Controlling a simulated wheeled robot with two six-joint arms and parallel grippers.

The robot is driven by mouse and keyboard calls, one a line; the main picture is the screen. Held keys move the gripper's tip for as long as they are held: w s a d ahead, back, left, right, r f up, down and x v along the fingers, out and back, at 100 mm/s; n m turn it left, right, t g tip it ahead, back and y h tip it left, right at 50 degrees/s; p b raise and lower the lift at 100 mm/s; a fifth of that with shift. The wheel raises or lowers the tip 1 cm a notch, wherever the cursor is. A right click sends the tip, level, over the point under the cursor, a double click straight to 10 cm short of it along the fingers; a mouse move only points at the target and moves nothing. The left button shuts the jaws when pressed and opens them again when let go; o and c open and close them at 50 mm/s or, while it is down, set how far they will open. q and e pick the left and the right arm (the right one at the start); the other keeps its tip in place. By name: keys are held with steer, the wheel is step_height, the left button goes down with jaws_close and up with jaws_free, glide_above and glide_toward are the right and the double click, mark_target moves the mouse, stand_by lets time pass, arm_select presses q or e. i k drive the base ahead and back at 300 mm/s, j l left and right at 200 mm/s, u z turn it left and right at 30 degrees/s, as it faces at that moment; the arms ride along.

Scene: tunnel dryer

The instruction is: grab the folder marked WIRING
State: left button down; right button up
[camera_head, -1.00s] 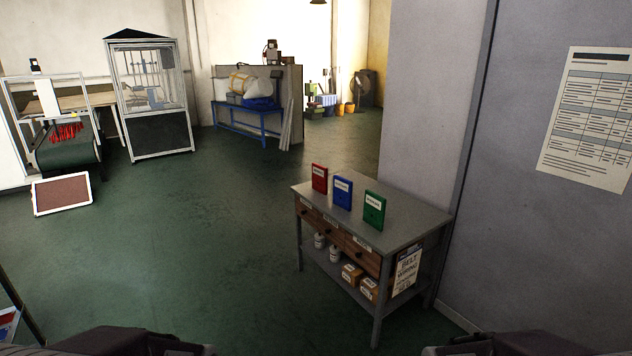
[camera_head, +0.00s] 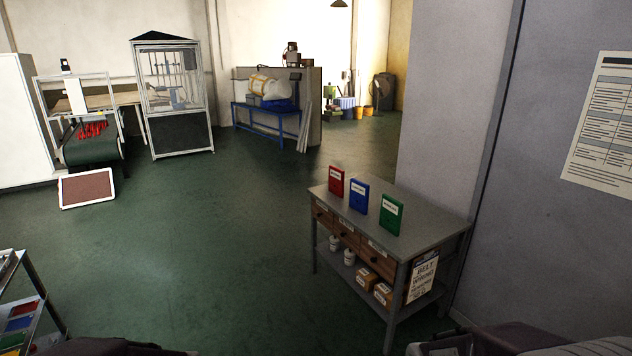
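Three folders stand upright in a row on a grey table (camera_head: 425,222): a red one (camera_head: 336,182), a blue one (camera_head: 358,196) and a green one (camera_head: 390,214). Each has a white label whose print is too small to read, so I cannot tell which is marked WIRING. My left gripper (camera_head: 150,350) shows only as a dark shape at the bottom left edge. My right gripper (camera_head: 445,346) is at the bottom edge, below the table in the picture. The fingertips of both are cut off or unclear, and both are apart from the folders.
The table has drawers, a lower shelf with white jars (camera_head: 349,257) and boxes (camera_head: 367,277), and a sign (camera_head: 422,278) on its side. A grey wall (camera_head: 545,240) stands at the right. A rack (camera_head: 40,290) is at the lower left. The green floor (camera_head: 210,265) between is clear.

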mark_target(337, 176)
steer(key=i, duration=2.9)
steer(key=i+u, duration=0.15)
steer(key=i, duration=0.4)
steer(key=i+l+u, duration=0.1)
steer(key=i, duration=0.5)
steer(key=i+l+u, duration=0.15)
steer(key=i, duration=0.4)
steer(key=l, duration=0.1)
